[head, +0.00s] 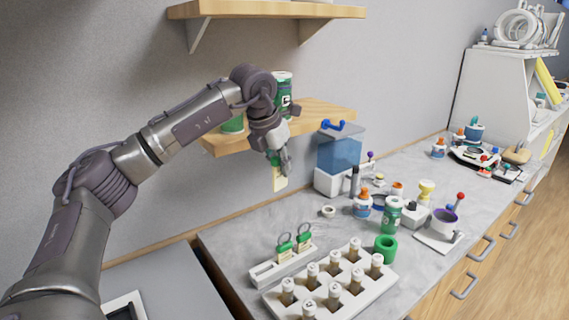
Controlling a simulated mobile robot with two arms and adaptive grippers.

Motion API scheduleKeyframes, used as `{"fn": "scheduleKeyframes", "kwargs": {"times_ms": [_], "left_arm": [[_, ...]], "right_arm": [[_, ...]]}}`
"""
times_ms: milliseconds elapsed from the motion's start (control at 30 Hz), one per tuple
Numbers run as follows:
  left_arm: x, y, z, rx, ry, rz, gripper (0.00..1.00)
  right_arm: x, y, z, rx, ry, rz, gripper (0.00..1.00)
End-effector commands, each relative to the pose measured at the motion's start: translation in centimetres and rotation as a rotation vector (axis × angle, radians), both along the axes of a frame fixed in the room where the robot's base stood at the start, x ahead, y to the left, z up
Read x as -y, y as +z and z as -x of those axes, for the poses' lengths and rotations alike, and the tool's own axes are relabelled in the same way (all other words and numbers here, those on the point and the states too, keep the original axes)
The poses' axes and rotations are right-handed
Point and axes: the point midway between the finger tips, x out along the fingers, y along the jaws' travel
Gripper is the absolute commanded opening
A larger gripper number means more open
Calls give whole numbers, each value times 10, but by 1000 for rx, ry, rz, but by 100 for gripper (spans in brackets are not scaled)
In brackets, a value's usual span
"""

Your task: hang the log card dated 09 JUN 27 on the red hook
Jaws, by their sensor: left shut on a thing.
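My left gripper (283,168) is shut on a small cream card (280,182) with a green upper part. It holds the card hanging down in the air, in front of the wooden shelf and left of the blue box. The gripper partly covers the card's top, and its date is too small to read. Two more cards with green tops and dark rings, a left one (285,249) and a right one (304,240), stand in a white slotted holder (266,274) on the counter. I cannot make out a red hook. My right gripper is not in view.
A blue hook (334,126) sits above a blue box (338,153). The lower wooden shelf (325,112) is close behind my gripper.

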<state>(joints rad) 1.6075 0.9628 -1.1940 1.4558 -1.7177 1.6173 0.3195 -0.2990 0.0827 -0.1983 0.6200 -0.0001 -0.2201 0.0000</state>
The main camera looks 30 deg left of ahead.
Motion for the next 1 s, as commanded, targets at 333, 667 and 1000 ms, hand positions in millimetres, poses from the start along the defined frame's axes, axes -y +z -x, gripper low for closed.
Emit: {"fn": "scheduleKeyframes", "kwargs": {"times_ms": [333,667,1000], "left_arm": [[-31,9,-11,32,28,-1,0],[-41,-9,-15,29,29,-3,0],[-41,-18,-16,21,25,-4,0]], "right_arm": [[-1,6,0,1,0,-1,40],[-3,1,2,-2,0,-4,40],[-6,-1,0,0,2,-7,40]]}}
